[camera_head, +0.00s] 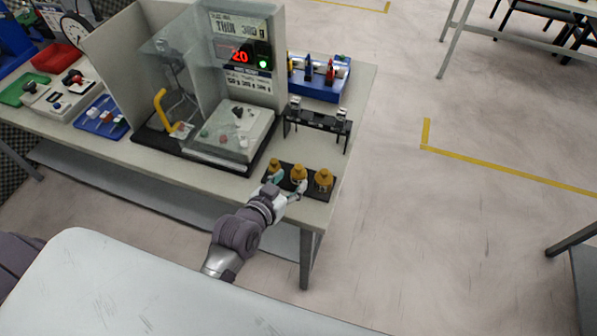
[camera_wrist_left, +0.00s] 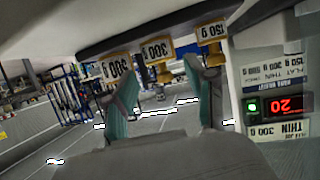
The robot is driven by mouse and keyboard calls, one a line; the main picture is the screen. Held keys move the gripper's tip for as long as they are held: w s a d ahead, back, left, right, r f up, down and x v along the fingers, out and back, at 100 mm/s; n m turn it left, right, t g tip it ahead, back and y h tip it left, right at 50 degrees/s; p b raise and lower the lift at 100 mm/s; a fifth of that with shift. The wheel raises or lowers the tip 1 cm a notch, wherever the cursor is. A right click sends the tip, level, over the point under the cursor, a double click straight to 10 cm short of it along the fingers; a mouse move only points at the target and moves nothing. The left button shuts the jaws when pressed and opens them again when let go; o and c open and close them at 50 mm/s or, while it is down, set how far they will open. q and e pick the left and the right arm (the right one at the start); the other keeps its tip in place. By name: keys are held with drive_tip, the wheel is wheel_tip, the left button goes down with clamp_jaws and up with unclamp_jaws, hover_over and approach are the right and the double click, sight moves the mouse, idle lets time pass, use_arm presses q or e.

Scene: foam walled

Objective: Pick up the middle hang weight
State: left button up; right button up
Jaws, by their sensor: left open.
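Three gold hang weights stand in a row on a black rack (camera_head: 317,193) at the table's front right corner. The middle hang weight (camera_head: 299,173) stands between the left one (camera_head: 275,168) and the right one (camera_head: 323,178). My left gripper (camera_head: 287,184) is open at the front of the rack, close to the middle weight. In the left wrist view, which is upside down, the middle weight (camera_wrist_left: 160,71) shows between the teal fingers of my left gripper (camera_wrist_left: 162,78). Contact cannot be told. My right gripper is not in view.
A tester with clear guards and a red "20" display (camera_head: 240,56) stands left of the rack. A black stand (camera_head: 318,122) and a blue tray (camera_head: 322,80) are behind it. Left are small trays and boxes. Open floor lies right of the table (camera_head: 355,85).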

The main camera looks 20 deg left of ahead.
sight(298, 174)
use_arm(q)
drive_tip(key=shift+w+a, duration=0.1)
drive_tip(key=shift+w, duration=0.1)
drive_tip(key=p+x, duration=0.1)
drive_tip(key=x, duration=0.3)
drive_tip(key=shift+w+f, duration=0.3)
drive_tip(key=shift+w, duration=0.15)
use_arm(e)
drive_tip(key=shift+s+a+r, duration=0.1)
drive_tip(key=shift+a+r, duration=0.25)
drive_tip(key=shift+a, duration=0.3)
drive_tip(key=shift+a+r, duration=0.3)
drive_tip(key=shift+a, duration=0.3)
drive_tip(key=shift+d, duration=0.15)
use_arm(q)
clamp_jaws()
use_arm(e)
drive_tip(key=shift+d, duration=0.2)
